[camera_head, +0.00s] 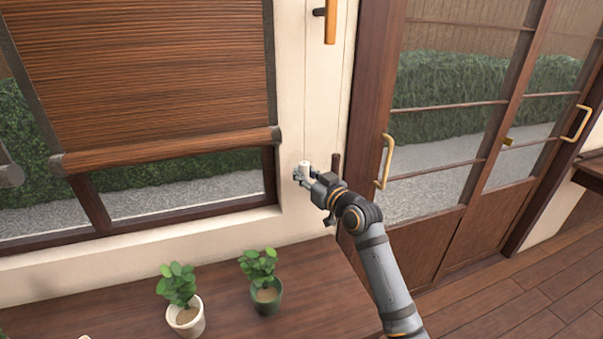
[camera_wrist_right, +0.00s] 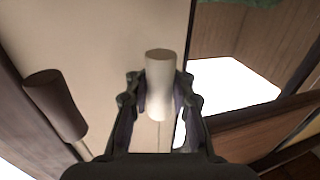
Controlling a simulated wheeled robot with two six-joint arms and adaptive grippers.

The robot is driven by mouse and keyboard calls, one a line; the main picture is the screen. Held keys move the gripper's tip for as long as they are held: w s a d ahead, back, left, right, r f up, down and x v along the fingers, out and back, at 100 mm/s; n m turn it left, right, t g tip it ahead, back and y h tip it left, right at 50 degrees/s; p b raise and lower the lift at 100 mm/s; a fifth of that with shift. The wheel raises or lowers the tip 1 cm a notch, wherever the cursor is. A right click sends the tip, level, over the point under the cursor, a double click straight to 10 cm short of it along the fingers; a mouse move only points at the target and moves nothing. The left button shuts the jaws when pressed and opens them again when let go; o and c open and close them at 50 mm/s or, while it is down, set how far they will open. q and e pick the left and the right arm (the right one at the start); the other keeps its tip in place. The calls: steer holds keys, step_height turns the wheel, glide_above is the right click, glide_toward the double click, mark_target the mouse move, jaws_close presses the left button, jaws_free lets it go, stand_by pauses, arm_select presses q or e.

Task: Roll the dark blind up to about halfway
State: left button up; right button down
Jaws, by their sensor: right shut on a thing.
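The dark brown slatted blind (camera_head: 150,75) hangs over the window at the left in the head view. Its bottom bar (camera_head: 165,150) is above the sill, with glass showing below it. My right gripper (camera_head: 303,173) is at the wall just right of the window and is shut on a pale cylindrical knob (camera_head: 306,166). In the right wrist view the pale knob (camera_wrist_right: 160,75) stands between the two fingers (camera_wrist_right: 158,105). A dark cylindrical handle (camera_wrist_right: 55,103) is beside it, apart from the fingers. My left gripper is not in view.
Two potted plants, one in a white pot (camera_head: 186,318) and one in a dark pot (camera_head: 267,299), stand on the wooden ledge (camera_head: 325,285) below. An orange-brown handle (camera_head: 330,22) is higher on the wall. Glazed doors with a yellow pull (camera_head: 386,160) are to the right.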

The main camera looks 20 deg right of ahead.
steer(key=c, duration=1.6)
jaws_free()
steer(key=shift+s, duration=0.1)
steer(key=o, duration=0.5)
steer(key=shift+s+d+r, duration=0.2)
steer(key=shift+s+r, duration=0.05)
steer(key=shift+s, duration=0.2)
steer(key=shift+c, duration=0.2)
steer(key=shift+w+a+f, duration=0.1)
steer(key=shift+w, duration=0.2)
steer(key=v, duration=1.2)
